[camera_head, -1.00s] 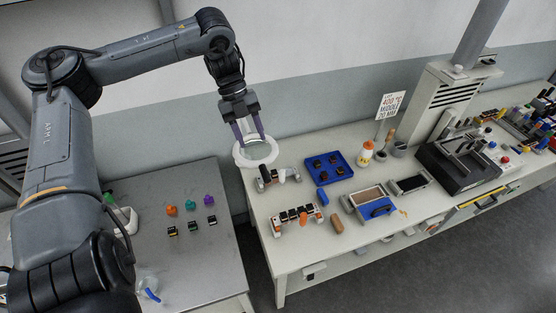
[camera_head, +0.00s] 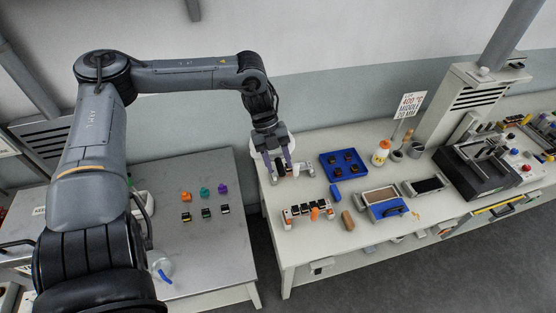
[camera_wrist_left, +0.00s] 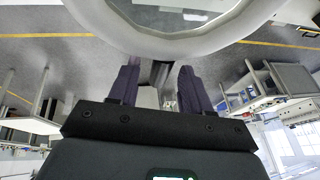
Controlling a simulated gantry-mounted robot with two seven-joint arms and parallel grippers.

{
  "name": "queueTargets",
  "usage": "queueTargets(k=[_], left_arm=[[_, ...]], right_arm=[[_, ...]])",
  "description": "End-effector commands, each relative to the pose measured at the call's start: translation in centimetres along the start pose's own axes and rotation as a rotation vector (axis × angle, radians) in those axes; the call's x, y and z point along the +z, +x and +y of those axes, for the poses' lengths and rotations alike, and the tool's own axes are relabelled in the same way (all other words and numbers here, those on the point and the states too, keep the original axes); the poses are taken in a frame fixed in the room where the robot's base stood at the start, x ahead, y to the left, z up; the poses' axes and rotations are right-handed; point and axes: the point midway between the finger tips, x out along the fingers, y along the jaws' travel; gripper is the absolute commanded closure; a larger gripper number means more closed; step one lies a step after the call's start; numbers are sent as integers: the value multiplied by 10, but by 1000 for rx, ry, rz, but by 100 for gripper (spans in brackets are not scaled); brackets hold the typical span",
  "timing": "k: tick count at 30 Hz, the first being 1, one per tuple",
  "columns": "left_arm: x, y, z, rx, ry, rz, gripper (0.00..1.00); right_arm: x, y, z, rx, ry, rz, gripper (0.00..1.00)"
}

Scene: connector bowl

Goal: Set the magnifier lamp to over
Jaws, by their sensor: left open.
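The magnifier lamp's white ring (camera_head: 291,144) shows at the back left corner of the cream workbench, largely hidden behind my left gripper (camera_head: 280,171). In the left wrist view the thick white ring (camera_wrist_left: 165,43) with its clear lens (camera_wrist_left: 180,14) fills the top, just beyond the fingertips. My left gripper (camera_wrist_left: 158,78) is open, with its two purple fingers apart. A short grey piece shows between the fingers; I cannot tell whether it belongs to the lamp or whether anything touches. The lamp's arm is hidden. My right gripper is not in view.
The cream workbench (camera_head: 300,262) holds a blue tray (camera_head: 325,166), a connector rack (camera_head: 307,214), a blue-fronted box (camera_head: 388,210) and a white-and-orange bottle (camera_head: 381,152). A grey table (camera_head: 205,262) to the left carries several small coloured parts. A floor gap separates the two.

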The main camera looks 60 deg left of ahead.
Motion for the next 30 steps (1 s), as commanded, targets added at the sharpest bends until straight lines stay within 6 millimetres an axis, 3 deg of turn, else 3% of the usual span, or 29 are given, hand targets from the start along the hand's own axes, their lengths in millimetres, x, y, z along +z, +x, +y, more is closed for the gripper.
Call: queueTargets(k=[8, 18, 30], left_arm=[[0, 1, 0, 0, 0, 0, 52], [0, 0, 0, 0, 0, 0, 100], [-1, -1, -1, -8, -18, -3, 100]], right_arm=[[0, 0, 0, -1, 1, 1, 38], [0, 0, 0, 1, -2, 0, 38], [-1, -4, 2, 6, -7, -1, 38]])
